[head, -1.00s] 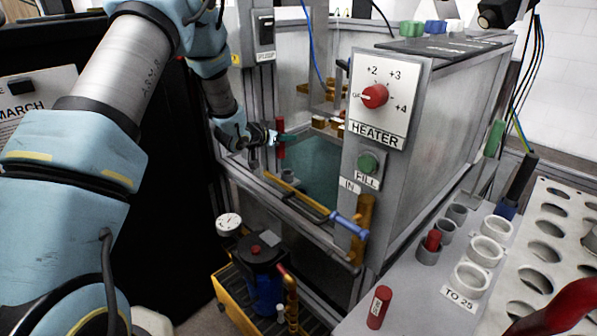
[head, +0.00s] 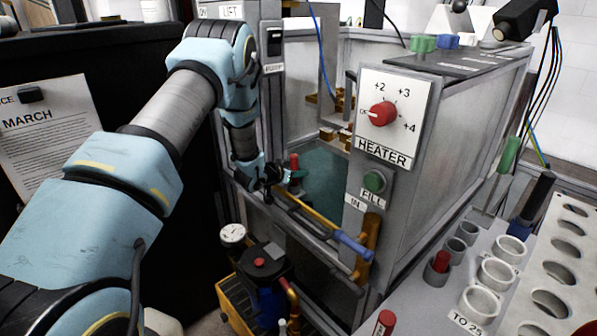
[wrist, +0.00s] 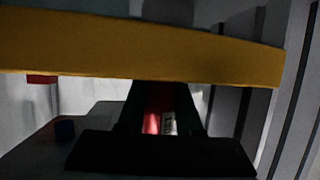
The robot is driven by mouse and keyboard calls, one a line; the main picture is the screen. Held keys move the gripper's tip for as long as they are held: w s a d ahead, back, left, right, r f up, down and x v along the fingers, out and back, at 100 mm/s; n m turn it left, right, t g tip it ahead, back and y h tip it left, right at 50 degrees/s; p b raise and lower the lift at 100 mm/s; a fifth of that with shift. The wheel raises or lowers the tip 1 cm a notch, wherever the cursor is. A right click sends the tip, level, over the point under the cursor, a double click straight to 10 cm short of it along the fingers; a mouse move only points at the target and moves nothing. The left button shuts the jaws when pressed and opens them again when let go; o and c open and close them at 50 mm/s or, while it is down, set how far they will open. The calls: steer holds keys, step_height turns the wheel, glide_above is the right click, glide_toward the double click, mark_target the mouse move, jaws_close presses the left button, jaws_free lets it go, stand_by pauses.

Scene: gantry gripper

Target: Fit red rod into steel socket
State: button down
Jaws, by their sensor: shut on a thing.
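My gripper (head: 288,176) is low at the tank's front opening, shut on an upright red rod (head: 294,160). In the wrist view the rod (wrist: 152,122) shows between the dark fingers, with a white label on its side. A grey cup-like piece (head: 297,188) seems to be just below the rod; the gripper and yellow bar partly hide it, and I cannot tell whether the rod is inside it. On the bench, grey sockets (head: 455,249) stand in a row, and the nearest holds another red rod (head: 441,260). A third red rod (head: 385,322) stands at the bottom edge.
A yellow bar (head: 312,212) with a blue end crosses the tank front, and it spans the wrist view (wrist: 140,45) close up. The heater panel post (head: 392,115) stands to the right. A pump (head: 262,262) sits below. White cups (head: 497,273) stand on the bench.

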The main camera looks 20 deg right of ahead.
steer(key=c, duration=1)
jaws_free()
steer(key=shift+f, duration=0.15)
steer(key=shift+c, duration=0.2)
steer(key=o, duration=0.5)
steer(key=shift+c, duration=0.2)
steer(key=shift+r, duration=0.25)
steer(key=b+v, duration=0.1)
steer(key=v, duration=1.1)
